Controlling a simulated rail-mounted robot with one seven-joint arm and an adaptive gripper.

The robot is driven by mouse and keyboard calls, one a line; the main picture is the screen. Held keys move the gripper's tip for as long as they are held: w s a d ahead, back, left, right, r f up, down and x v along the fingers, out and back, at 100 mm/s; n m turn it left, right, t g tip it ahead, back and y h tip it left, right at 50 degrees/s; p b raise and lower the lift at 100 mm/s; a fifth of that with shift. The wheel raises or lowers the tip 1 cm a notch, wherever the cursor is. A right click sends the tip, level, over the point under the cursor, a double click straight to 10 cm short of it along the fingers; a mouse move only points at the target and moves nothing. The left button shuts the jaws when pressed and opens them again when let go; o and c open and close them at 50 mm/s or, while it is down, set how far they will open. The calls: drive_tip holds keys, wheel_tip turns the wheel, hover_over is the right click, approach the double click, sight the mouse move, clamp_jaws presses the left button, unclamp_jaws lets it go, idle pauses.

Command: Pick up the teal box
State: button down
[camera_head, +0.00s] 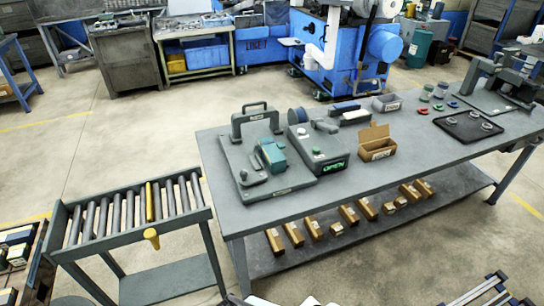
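A small teal box-like block (271,155) sits tilted in the picture on a grey fixture plate (287,182), on the near left part of the long workbench (215,160). A grey bridge-shaped frame (255,117) stands behind it, and a grey lever part lies just in front. I cannot tell whether the block is loose or held by the fixture. Another dark teal-green item (18,254) lies among boxes in a crate at the lower left edge. My gripper is not recognisable in view, and nothing is seen touching the block.
A grey control box (318,150) with a green "OPEN" display stands right of the block. An open brown carton (377,143) and a black tray (468,126) are further right. A roller conveyor (130,215) stands left of the bench. Several brown boxes lie on the lower shelf (285,258).

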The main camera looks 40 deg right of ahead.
unclamp_jaws()
idle(0.3)
